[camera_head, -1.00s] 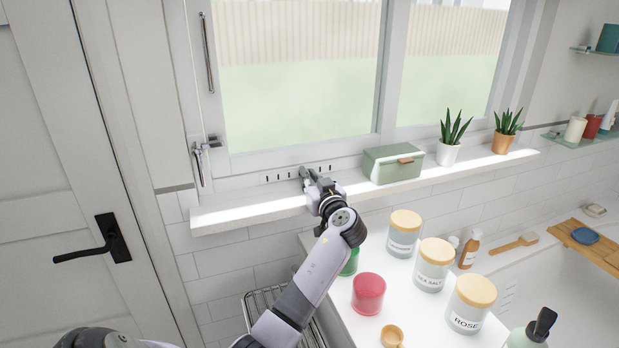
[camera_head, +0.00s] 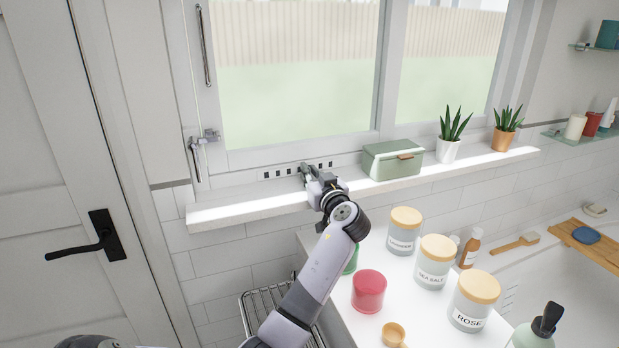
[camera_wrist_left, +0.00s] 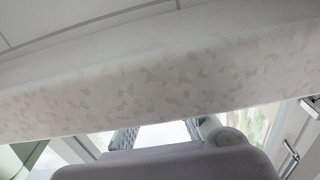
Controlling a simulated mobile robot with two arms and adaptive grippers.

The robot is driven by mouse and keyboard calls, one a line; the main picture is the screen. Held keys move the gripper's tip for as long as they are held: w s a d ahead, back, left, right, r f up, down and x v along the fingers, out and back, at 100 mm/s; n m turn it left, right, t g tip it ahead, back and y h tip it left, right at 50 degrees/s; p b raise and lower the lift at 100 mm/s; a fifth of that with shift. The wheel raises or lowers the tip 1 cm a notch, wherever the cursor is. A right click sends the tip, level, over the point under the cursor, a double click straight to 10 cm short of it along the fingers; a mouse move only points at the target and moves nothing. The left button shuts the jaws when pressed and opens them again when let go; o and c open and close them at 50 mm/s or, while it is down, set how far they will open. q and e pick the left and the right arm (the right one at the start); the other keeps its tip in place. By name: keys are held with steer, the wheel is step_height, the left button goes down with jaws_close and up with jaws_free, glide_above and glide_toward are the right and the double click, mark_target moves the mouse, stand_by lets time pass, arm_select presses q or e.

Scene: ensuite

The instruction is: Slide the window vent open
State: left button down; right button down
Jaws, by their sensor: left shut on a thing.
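The window vent (camera_head: 284,173) is a pale strip low on the window frame, just above the sill, with a row of small dark slots showing. My left gripper (camera_head: 304,171) reaches over the sill to the middle of the vent and is shut on its slider. The slider itself is hidden behind the fingers. In the left wrist view, the fingers (camera_wrist_left: 160,133) show only in part behind the grey gripper body, and the speckled sill edge fills much of the picture. My right gripper is not in view.
A green box (camera_head: 392,160) stands on the sill (camera_head: 245,207) just right of my gripper, with two potted plants farther right. Below are a red jar (camera_head: 369,291), several lidded jars and a wire rack (camera_head: 262,304). A window latch (camera_head: 205,138) is at the left.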

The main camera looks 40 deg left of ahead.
arm_select(q)
steer(key=c, duration=1.6)
jaws_free()
steer(key=shift+c, duration=0.2)
steer(key=v, duration=1.2)
